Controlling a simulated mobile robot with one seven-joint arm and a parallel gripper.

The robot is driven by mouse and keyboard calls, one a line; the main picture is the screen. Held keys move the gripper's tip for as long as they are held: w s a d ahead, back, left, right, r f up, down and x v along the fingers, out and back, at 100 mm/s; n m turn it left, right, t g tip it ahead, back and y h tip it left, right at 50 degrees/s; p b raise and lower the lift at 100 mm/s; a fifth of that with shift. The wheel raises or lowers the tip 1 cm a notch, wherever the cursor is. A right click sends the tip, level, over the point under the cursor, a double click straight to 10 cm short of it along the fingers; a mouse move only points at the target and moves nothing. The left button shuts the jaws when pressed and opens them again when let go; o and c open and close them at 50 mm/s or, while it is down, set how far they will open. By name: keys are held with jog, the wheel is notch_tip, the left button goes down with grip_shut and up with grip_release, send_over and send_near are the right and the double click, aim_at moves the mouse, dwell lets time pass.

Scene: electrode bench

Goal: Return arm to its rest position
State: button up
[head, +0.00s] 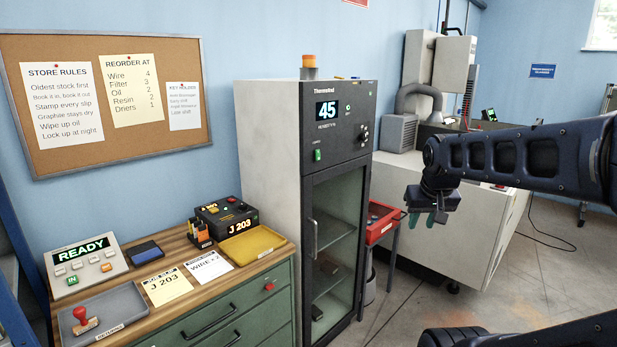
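My arm reaches in from the right edge, its dark links roughly level. My gripper (427,220) hangs at its end, pointing down, with greenish fingertips. It is in front of the pale machine and to the right of the cabinet, clear of the bench. I see nothing held in it, but the fingers are too small and dark to tell whether they are open or shut.
A grey cabinet (270,130) with a glass door reads 45. Left of it, a green-drawered bench (225,315) carries a READY panel (85,268), a yellow tray (252,245) and a stamp (82,318). A red tray (378,228) stands near my gripper. Floor at right is mostly clear.

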jog(key=s, duration=0.1)
jog(key=s+r, duration=0.1)
jog(key=shift+s+d, duration=0.1)
jog(key=shift+s, duration=0.2)
